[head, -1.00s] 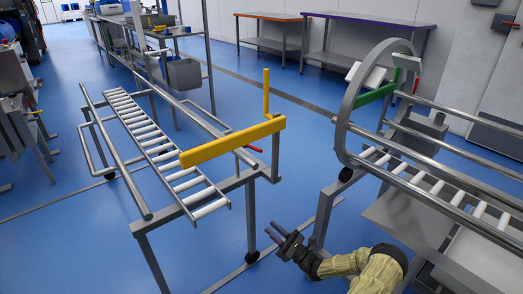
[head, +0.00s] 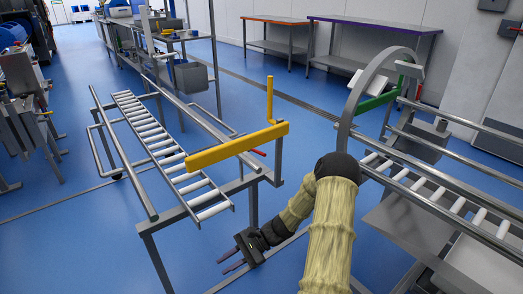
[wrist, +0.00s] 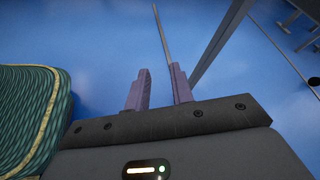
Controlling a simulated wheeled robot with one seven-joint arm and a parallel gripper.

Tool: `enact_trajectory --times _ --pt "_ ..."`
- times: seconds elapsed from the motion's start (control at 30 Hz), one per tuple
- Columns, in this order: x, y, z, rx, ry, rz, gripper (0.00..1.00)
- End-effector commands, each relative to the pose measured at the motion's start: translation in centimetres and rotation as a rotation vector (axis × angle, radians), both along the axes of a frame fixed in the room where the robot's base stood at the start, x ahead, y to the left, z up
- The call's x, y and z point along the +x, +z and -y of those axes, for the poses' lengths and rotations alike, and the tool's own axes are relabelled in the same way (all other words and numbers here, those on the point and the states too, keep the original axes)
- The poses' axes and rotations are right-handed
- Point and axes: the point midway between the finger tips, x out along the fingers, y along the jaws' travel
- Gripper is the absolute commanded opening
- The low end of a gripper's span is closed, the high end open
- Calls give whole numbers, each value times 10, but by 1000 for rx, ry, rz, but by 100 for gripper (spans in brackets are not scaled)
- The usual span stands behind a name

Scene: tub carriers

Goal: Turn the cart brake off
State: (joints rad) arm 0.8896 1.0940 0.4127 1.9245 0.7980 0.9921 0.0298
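The roller cart (head: 146,231) stands left of centre in the head view, with a metal frame and white rollers. A yellow bar (head: 237,146) crosses its near end, and a yellow upright lever (head: 270,100) rises from the bar's right end. A small red-tipped handle (head: 258,152) sticks out just below the bar. I cannot tell which of these is the brake. My gripper (head: 221,264) is low in front of the cart's near end, below the rollers, apart from the bar and handle. The wrist view shows its two fingers (wrist: 159,78) apart with only blue floor between them.
A second roller frame (head: 425,182) with a curved metal hoop (head: 350,95) and a green bar (head: 376,102) stands at the right, close to my arm. Tables (head: 372,22) line the back wall.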

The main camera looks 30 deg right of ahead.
Motion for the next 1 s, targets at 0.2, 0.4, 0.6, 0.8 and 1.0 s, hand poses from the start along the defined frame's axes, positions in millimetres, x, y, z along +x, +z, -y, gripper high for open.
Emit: enact_trajectory --times 0.2,0.4,0.6,0.8,1.0 --pt "-34 30 -26 -325 293 62 23" --pt "-59 62 -34 -597 527 173 23" --pt "-79 102 -38 -841 731 332 23" --pt "-94 146 -44 -1049 902 538 23" --pt "-108 182 -53 -1193 1020 750 23"
